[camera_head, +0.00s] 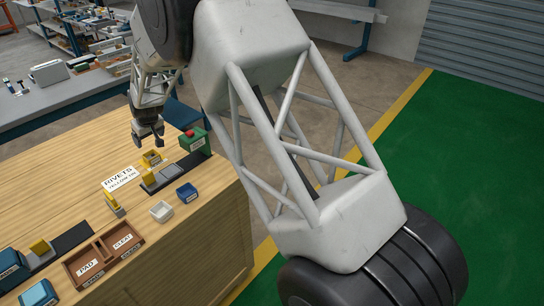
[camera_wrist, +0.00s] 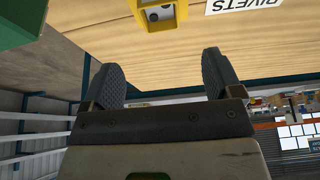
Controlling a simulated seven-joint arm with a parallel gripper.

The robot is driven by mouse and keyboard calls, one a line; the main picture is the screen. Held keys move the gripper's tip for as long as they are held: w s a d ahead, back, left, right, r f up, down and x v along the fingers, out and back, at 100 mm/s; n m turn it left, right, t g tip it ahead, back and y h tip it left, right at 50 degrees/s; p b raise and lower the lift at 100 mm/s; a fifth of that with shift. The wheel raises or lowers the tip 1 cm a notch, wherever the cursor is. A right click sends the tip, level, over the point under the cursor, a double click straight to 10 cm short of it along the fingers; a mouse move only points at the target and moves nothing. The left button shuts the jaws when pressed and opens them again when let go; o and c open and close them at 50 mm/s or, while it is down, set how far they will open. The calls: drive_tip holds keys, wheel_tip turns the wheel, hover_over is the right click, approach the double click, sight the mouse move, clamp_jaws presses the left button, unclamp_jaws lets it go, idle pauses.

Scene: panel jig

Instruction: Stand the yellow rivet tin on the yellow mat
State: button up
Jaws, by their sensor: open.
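The yellow rivet tin (camera_head: 151,157) stands on the wooden bench towards its far edge, just below my gripper in the head view. In the wrist view the yellow tin (camera_wrist: 138,10) is at the top edge, partly cut off, with grey and dark shapes on it. My gripper (camera_head: 150,139) points down above the bench beside the tin, with its fingers apart. In the wrist view the gripper (camera_wrist: 162,77) has nothing between its fingers, and the tin lies beyond the fingertips. I cannot make out a yellow mat in either view.
A green box with a red button (camera_head: 192,139) stands close right of the tin. A RIVETS sign (camera_head: 121,177) lies left. A blue tin (camera_head: 187,193), a white tin (camera_head: 161,211) and a brown divided tray (camera_head: 104,252) stand nearer. Bare wood lies at left.

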drive_tip(key=s+d+r+m, duration=0.1)
drive_tip(key=s+d+r, duration=0.5)
drive_tip(key=d, duration=0.5)
drive_tip(key=s+d+r+m+h, duration=0.1)
drive_tip(key=s+d+r+m, duration=0.1)
drive_tip(key=s+d+r, duration=0.65)
drive_tip(key=s+d+r+m, duration=0.15)
drive_tip(key=d+r, duration=0.35)
drive_tip(key=d, duration=0.8)
drive_tip(key=s+d+r+m+h, duration=0.1)
drive_tip(key=s+d+r+m, duration=0.15)
drive_tip(key=s+d, duration=1.4)
drive_tip(key=s+d+f+m, duration=0.1)
drive_tip(key=s+d, duration=0.1)
drive_tip(key=s, duration=0.7)
drive_tip(key=s+d+f+m+h, duration=0.1)
drive_tip(key=s+d, duration=0.2)
drive_tip(key=s, duration=0.6)
drive_tip(key=shift+s+d+f+g, duration=0.3)
drive_tip(key=shift+s+d, duration=0.05)
